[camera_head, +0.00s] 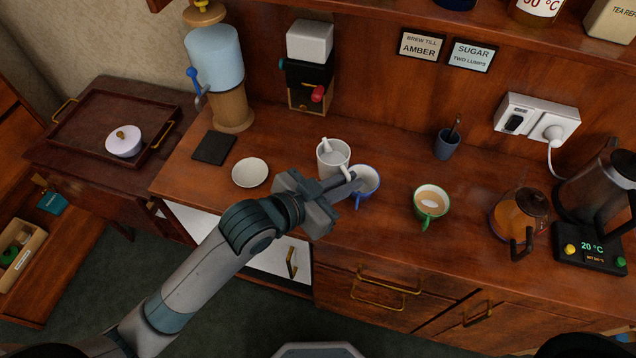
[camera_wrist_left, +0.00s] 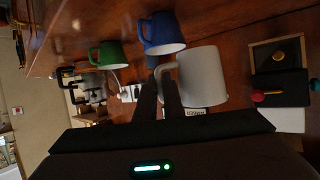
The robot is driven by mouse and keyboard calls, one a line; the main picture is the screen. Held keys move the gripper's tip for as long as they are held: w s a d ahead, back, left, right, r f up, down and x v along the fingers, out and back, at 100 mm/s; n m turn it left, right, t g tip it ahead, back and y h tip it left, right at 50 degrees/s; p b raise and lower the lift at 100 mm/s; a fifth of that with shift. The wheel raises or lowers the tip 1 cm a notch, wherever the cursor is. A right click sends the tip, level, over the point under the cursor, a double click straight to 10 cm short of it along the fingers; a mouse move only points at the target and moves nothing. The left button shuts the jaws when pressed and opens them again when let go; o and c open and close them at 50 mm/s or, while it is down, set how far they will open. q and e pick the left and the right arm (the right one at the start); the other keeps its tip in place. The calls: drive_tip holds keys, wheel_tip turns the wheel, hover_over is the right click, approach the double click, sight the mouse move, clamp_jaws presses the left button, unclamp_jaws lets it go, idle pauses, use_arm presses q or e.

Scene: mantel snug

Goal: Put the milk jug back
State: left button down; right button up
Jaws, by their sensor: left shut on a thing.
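The white milk jug (camera_head: 331,158) is near the middle of the counter in the head view, with its handle toward my left gripper. It also shows in the left wrist view (camera_wrist_left: 206,80), handle between the fingers. My left gripper (camera_head: 350,184) is shut on the jug's handle; its fingers also show in the wrist view (camera_wrist_left: 167,92). Whether the jug's base touches the counter I cannot tell. My right gripper is not in view.
A green cup of tea (camera_head: 431,203), a glass teapot (camera_head: 518,214) and a kettle (camera_head: 600,185) stand to the right. A white saucer (camera_head: 250,173), a dark square mat (camera_head: 213,148) and a water dispenser (camera_head: 216,65) are left. A blue pot (camera_head: 446,145) stands behind.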

use_arm(q)
drive_tip(key=w+a+f, duration=0.1)
drive_tip(key=a, duration=0.1)
drive_tip(key=w+a+f+p, duration=0.1)
drive_tip(key=w, duration=0.1)
drive_tip(key=w+a+f, duration=0.1)
drive_tip(key=a+f, duration=0.1)
drive_tip(key=shift+w+a, duration=0.25)
drive_tip(key=shift+a, duration=0.05)
drive_tip(key=shift+f, duration=0.1)
drive_tip(key=shift+f+p, duration=0.75)
drive_tip(key=shift+f, duration=1.25)
drive_tip(key=c, duration=1.9)
unclamp_jaws()
drive_tip(key=shift+f, duration=0.1)
drive_tip(key=shift+o, duration=0.2)
drive_tip(key=shift+s, duration=0.1)
